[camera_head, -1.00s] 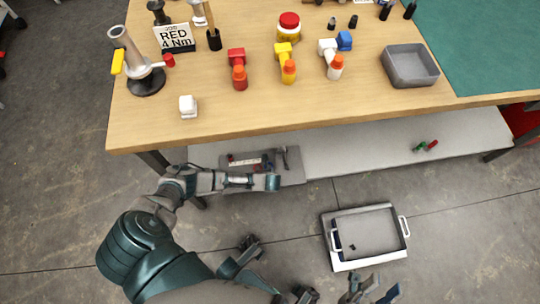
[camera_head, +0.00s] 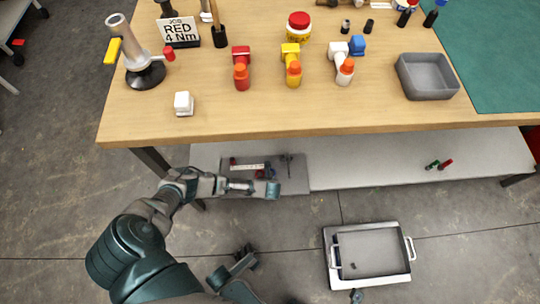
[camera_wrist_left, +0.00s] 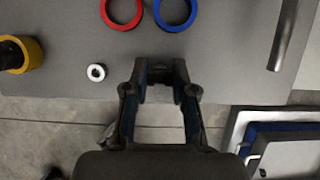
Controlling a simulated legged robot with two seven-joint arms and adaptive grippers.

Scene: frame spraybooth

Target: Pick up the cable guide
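I cannot tell which object is the cable guide. My left arm reaches in from the left in the head view, over the lower shelf's grey mat (camera_head: 297,176); its fingers are not clear there. In the left wrist view my left gripper (camera_wrist_left: 160,68) is open and empty, with its fingertips at the edge of a grey surface (camera_wrist_left: 220,50). Beyond it lie a red ring (camera_wrist_left: 104,14) and a blue ring (camera_wrist_left: 191,14), cut off by the top edge. A small white ring (camera_wrist_left: 96,72) and a yellow ring (camera_wrist_left: 36,52) lie to the left.
A white-framed tray (camera_head: 327,262) with handles rests on the floor. Red and green items (camera_head: 445,164) lie on the lower shelf (camera_head: 380,165). The wooden workbench (camera_head: 260,112) overhangs this shelf. A metal rod (camera_wrist_left: 283,38) lies at the wrist view's right.

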